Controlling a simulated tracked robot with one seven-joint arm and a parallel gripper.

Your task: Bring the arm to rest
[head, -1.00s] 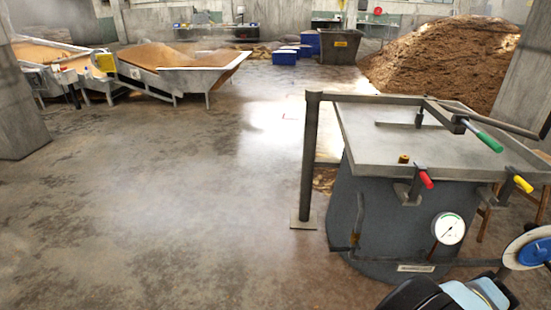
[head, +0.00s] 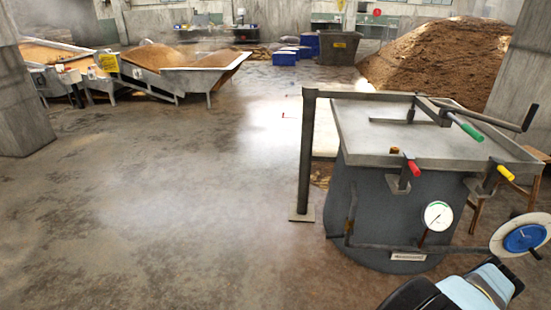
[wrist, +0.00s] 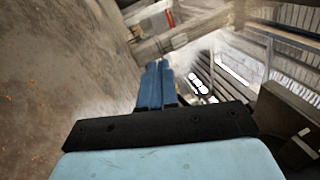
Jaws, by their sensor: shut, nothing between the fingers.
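My gripper (wrist: 155,86) shows in the wrist view as two blue fingers side by side, shut and empty. Its black mount and my light blue wrist housing fill the bottom of that view. In the head view, a black and light blue part of my arm shows at the bottom right corner, in front of the steaming vessel; the fingers cannot be made out there. The grey vessel (head: 385,215) stands just beyond, with a flat metal lid (head: 375,137), a green-handled bar (head: 466,127), a red-handled clamp (head: 414,168) and a yellow-handled clamp (head: 506,173).
A white dial gauge (head: 438,215) and a blue-hubbed wheel (head: 525,238) are close to my arm. A dark post (head: 306,155) stands at the vessel's left. Grain troughs (head: 190,75) are far left; a brown heap (head: 440,60) is far right. The floor at left is clear.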

